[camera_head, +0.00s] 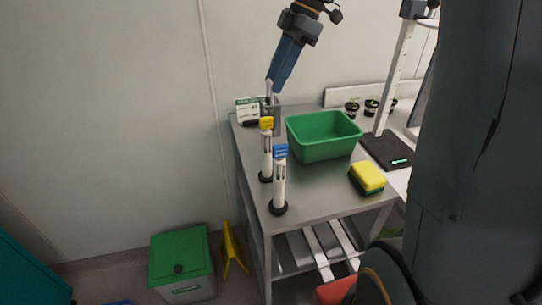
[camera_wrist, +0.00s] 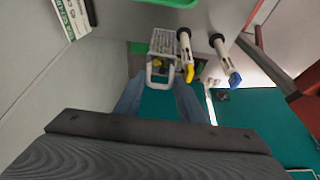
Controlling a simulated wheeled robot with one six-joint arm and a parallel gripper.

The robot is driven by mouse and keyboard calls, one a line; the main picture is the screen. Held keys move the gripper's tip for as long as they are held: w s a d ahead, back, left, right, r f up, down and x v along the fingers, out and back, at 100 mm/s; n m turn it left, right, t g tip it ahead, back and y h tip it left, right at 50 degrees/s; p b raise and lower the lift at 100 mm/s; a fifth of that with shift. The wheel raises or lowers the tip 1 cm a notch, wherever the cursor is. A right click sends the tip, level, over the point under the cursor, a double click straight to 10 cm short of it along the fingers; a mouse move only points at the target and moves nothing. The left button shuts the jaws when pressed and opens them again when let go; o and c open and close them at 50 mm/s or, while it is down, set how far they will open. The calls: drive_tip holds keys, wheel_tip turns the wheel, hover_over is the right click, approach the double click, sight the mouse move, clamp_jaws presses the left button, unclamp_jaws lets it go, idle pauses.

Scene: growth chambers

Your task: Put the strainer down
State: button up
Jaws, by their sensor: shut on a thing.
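The strainer is a small grey mesh basket with a pale loop handle. It shows in the wrist view (camera_wrist: 163,43) just beyond my fingers, and in the head view (camera_head: 276,118) as a narrow grey shape below my gripper (camera_head: 271,87). My gripper points down at the back left corner of the steel table (camera_head: 310,185). In the wrist view my gripper (camera_wrist: 157,86) is shut on the strainer's handle. I cannot tell whether the strainer's base touches the table.
A green basin (camera_head: 324,137) stands right of the strainer. A yellow-topped (camera_head: 266,150) and a blue-topped probe (camera_head: 280,180) stand in front. A sign card (camera_head: 248,110) is just left. A yellow sponge (camera_head: 367,178) lies right. The table's front middle is bare.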

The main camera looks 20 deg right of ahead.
sight(277, 111)
wheel_tip(277, 111, down, 10)
drive_tip(key=p, duration=0.3)
drive_tip(key=shift+f, duration=0.1)
drive_tip(key=o, duration=1.3)
drive_tip(key=b+v, duration=0.4)
drive_tip(key=v, duration=0.8)
